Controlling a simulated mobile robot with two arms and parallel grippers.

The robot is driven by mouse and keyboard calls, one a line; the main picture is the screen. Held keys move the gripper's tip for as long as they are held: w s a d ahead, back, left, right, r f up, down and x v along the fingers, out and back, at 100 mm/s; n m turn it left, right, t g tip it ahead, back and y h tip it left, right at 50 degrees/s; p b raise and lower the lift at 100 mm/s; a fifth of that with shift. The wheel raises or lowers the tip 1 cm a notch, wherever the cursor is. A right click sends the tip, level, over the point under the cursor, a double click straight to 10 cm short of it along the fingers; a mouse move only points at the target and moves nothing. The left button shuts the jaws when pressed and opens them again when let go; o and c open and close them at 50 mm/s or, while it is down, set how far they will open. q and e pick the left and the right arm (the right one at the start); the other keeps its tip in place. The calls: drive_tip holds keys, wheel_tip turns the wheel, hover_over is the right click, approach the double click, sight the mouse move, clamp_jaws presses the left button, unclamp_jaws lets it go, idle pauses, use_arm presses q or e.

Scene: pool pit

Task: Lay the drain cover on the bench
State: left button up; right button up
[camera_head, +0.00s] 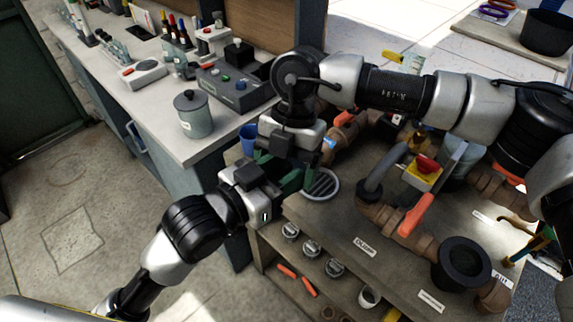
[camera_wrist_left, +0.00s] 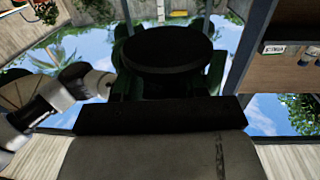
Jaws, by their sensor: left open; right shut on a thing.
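The drain cover (camera_head: 322,185) is a round grey slotted disc at the left edge of the pipe-covered bench (camera_head: 310,212). Its near left side is hidden behind green gripper fingers. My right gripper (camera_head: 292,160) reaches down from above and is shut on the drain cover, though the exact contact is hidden. My left gripper (camera_head: 298,183) comes in from the left, open, with its fingers beside the cover. In the left wrist view a dark round disc (camera_wrist_left: 168,48), apparently the cover, lies in front of the green fingers. I cannot tell whether the cover touches the bench.
A red-handled valve (camera_head: 427,165), brown pipes and a black round flange (camera_head: 463,262) crowd the bench. Its lower shelf (camera_head: 272,238) holds jars. A counter (camera_head: 160,100) at upper left carries a lidded pot (camera_head: 193,115) and a control box (camera_head: 235,90). The floor at left is clear.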

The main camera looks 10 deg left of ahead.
use_arm(q)
drive_tip(key=shift+w+a+f, duration=0.1)
drive_tip(key=shift+w+a, duration=0.15)
use_arm(e)
drive_tip(key=shift+d, duration=0.15)
